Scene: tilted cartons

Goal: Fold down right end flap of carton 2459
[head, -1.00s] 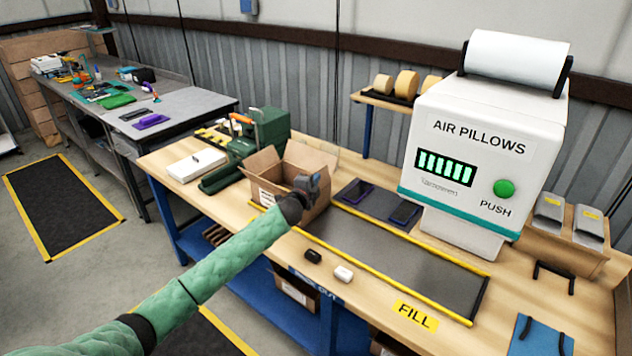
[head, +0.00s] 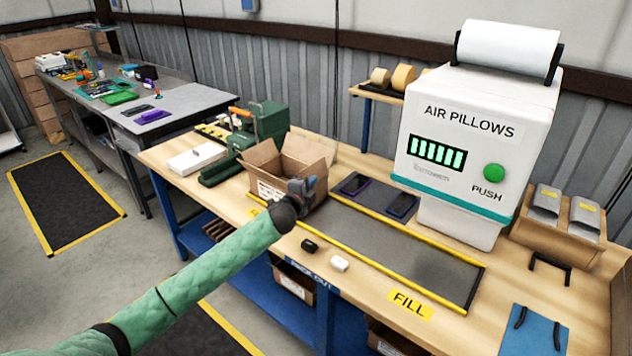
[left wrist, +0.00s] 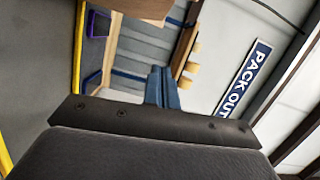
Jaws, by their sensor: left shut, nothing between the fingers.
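The open brown carton (head: 268,186) sits on the bench at the far end of the grey mat, with a printed label on its front. Its left flap and back flap stand up and outward. My left gripper (head: 304,188) is at the carton's front right corner and covers part of that side. The right end flap cannot be made out clearly there, nor whether the gripper touches the carton. The left gripper's blue fingers (left wrist: 163,88) are closed together and empty in the left wrist view. My right gripper is not in view.
A green machine (head: 268,128) stands behind left. The white air pillow machine (head: 470,150) stands right. Small black and white items lie at the front edge.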

